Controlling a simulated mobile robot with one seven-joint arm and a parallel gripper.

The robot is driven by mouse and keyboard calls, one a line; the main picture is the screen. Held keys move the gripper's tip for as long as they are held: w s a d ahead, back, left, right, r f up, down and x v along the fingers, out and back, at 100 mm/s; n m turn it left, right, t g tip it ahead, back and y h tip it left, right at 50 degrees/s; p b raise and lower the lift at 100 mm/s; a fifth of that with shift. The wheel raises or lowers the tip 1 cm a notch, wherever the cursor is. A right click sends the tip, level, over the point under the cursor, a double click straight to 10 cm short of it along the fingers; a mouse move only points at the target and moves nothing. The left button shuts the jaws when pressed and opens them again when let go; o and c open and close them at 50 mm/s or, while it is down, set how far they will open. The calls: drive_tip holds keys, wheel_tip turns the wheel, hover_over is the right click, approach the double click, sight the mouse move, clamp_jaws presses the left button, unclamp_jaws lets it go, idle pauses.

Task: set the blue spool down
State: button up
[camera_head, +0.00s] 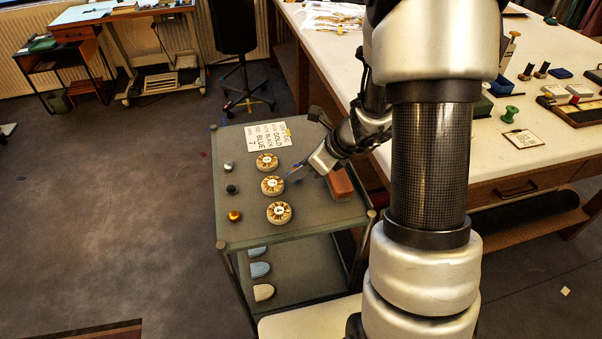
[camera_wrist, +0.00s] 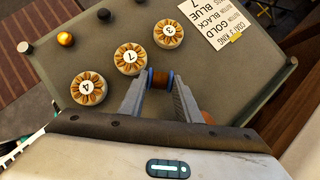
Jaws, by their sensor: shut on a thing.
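The blue spool (camera_wrist: 160,79) has blue ends and a brown middle in the wrist view. My gripper (camera_wrist: 160,82) is shut on it, with one finger on each side. The spool is over the grey-green top of a small cart (camera_head: 240,217), just right of the middle numbered disc (camera_wrist: 130,58). In the head view my gripper (camera_head: 294,175) is over the cart, right of the discs, and the spool is too small to make out clearly. I cannot tell whether the spool touches the cart top.
Two other numbered discs (camera_wrist: 89,87) (camera_wrist: 168,33) line up with the middle one. Gold (camera_head: 234,215), black (camera_head: 231,189) and silvery balls (camera_head: 229,166) stand left. A printed card (camera_head: 268,137) lies behind; a reddish block (camera_head: 340,184) is at right.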

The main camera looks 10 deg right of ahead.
drive_tip(key=shift+f, duration=0.25)
drive_tip(key=shift+f, duration=0.15)
drive_tip(key=o, duration=1.1)
